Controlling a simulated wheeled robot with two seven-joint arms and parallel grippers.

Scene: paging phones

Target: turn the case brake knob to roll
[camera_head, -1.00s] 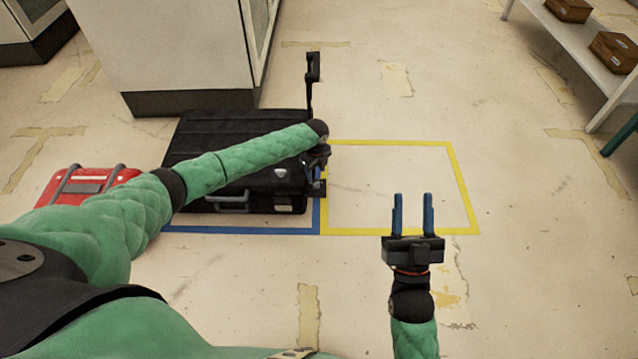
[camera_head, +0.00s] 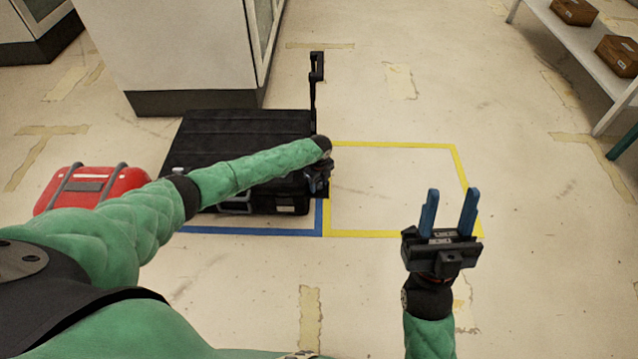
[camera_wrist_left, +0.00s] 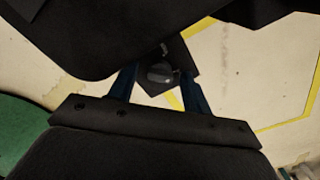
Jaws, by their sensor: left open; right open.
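The black case (camera_head: 235,135) lies flat on the floor at left centre in the head view, with its pull handle (camera_head: 314,88) standing up at its far right corner. The brake knob (camera_wrist_left: 161,73) looks like a dark round knob on a dark square plate in the left wrist view. My left gripper (camera_head: 322,186) is at the case's right side, largely hidden by its own wrist in the head view. In the wrist view its blue fingers (camera_wrist_left: 158,85) stand apart, one on each side of the knob. I cannot tell whether they touch it. My right gripper (camera_head: 451,212) is open and empty above the floor.
A yellow taped rectangle (camera_head: 392,144) on the floor right of the case is empty. Blue tape (camera_head: 250,231) runs along the case's front. A red case (camera_head: 120,182) lies at the left, a white cabinet (camera_head: 180,50) stands behind, and a shelf (camera_head: 580,45) stands at far right.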

